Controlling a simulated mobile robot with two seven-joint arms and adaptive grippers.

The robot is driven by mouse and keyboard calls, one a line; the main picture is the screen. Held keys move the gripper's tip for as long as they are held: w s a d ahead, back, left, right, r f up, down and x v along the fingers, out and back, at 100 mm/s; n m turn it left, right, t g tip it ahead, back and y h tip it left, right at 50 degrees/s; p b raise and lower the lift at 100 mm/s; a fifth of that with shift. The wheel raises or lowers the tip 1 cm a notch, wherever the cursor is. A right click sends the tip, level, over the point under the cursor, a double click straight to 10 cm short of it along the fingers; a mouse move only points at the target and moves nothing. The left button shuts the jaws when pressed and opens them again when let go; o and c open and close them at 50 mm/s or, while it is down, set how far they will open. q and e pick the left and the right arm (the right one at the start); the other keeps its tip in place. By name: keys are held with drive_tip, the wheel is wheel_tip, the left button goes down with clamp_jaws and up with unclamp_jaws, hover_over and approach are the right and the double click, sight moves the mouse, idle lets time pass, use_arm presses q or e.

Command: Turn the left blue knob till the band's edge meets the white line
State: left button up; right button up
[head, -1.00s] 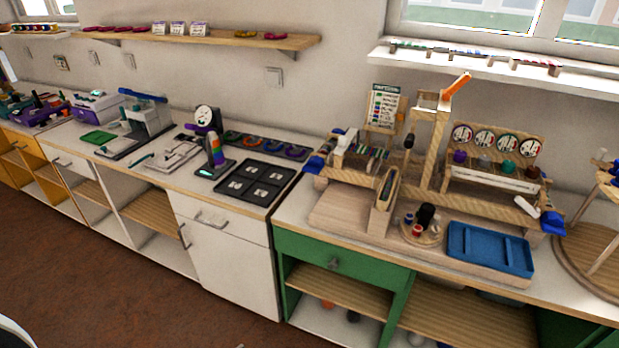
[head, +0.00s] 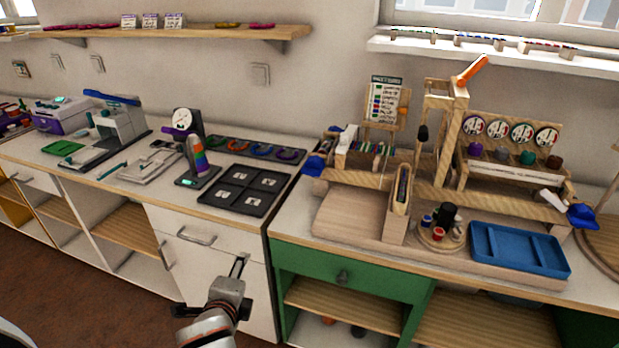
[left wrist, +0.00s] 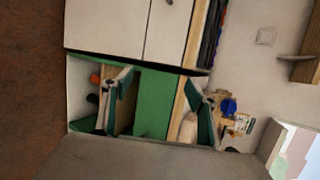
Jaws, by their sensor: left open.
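The left blue knob (head: 315,165) sits at the left end of the wooden bead rig (head: 345,200) on the counter. A blue round thing that looks like this knob also shows in the left wrist view (left wrist: 228,106). Its band and the white line are too small to make out. A second blue knob (head: 582,216) is at the rig's right end. My left gripper (head: 240,266) is open and empty, low in front of the white cabinet, below and left of the left knob and well apart from it. My right gripper is not in view.
A black four-square tray (head: 247,190) lies left of the rig. A blue tray (head: 518,250) and a round stand with small cups (head: 440,238) are at the rig's front. The green drawer (head: 330,272) is below the counter edge. Open floor (head: 80,270) is at left.

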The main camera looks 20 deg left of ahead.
use_arm(q)
drive_tip(key=w+d+r+m+t+h, duration=0.1)
drive_tip(key=w+d+r+m+t, duration=0.15)
drive_tip(key=w+m, duration=0.3)
drive_tip(key=w+d+r+m+t+h, duration=0.1)
drive_tip(key=w+d+r+m, duration=0.1)
drive_tip(key=w+r+m, duration=0.35)
drive_tip(key=m+t+h, duration=0.2)
drive_tip(key=m+t, duration=0.1)
drive_tip(key=m, duration=0.6)
approach(309, 173)
drive_tip(key=w, duration=0.2)
drive_tip(key=shift+w+d+b, duration=0.15)
drive_tip(key=shift+w+b, duration=0.45)
drive_tip(key=shift+w, duration=3.2)
drive_tip(key=c, duration=1.1)
